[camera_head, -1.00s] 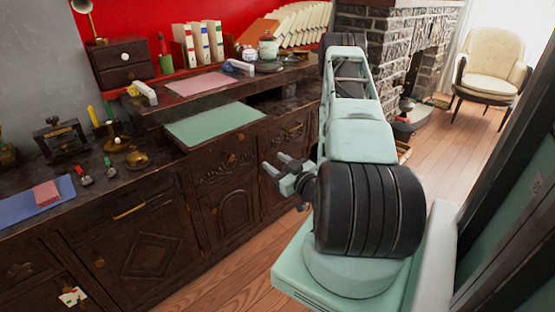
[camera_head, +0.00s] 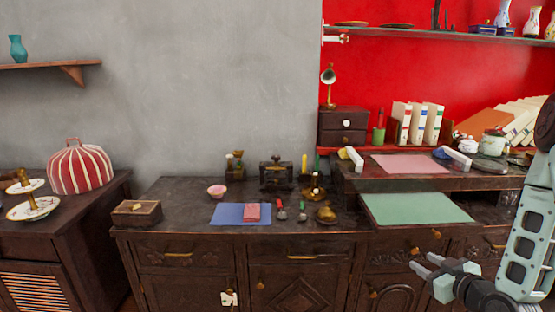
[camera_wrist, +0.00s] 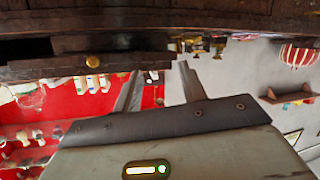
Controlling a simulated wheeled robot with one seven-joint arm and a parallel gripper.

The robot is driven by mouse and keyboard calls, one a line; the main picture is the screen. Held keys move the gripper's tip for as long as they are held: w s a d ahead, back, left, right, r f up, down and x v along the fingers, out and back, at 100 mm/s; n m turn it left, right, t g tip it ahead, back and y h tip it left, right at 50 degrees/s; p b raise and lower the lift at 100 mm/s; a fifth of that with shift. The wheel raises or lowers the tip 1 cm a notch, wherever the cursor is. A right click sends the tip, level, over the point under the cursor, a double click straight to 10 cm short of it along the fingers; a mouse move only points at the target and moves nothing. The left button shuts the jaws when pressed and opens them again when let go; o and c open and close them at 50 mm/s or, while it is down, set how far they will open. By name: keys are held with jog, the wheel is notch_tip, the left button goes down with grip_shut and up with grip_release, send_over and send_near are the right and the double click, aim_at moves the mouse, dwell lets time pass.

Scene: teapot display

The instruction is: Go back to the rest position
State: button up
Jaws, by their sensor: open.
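My gripper (camera_head: 424,263) is at the lower right in the head view, in front of the cabinet's doors and below the green mat (camera_head: 415,208). Its two fingers point left and are apart. The wrist view, which is upside down, also shows my gripper (camera_wrist: 160,82) with two spread fingers and nothing between them. My arm runs up along the right edge of the head view and is partly cut off.
The dark cabinet (camera_head: 300,250) holds a blue mat (camera_head: 228,214), a pink bowl (camera_head: 217,191) and a wooden box (camera_head: 137,213). A pink mat (camera_head: 412,164) lies on the raised part. A striped tea cosy (camera_head: 80,167) stands far left.

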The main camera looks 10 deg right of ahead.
jog(key=w+a+r+n+g+y+p, duration=0.1)
jog(key=w+a+r+n+g, duration=0.15)
jog(key=a, duration=0.35)
jog(key=w+a+r+n+g+y+p, duration=0.1)
jog(key=w+a+r+g+y+p, duration=0.15)
jog(key=a, duration=0.35)
jog(key=s+a+r+g+p, duration=0.1)
jog(key=s+a+r+g, duration=0.15)
jog(key=a, duration=0.35)
jog(key=s+a+r+g+p, duration=0.1)
jog(key=s+a+r, duration=0.1)
jog(key=a+r, duration=0.3)
jog(key=s+a+r+g+p, duration=0.1)
jog(key=s+a+r+g, duration=0.1)
jog(key=s, duration=0.5)
jog(key=s+a+r+n+g+h+p, duration=0.1)
jog(key=s+a+r+g, duration=0.1)
jog(key=s+a+r, duration=0.3)
jog(key=s+a+r+n+g+h+p, duration=0.1)
jog(key=s+a+r, duration=0.3)
jog(key=s, duration=0.5)
jog(key=shift+a+r+g, duration=0.15)
jog(key=shift+a+g, duration=0.4)
jog(key=shift+a, duration=0.35)
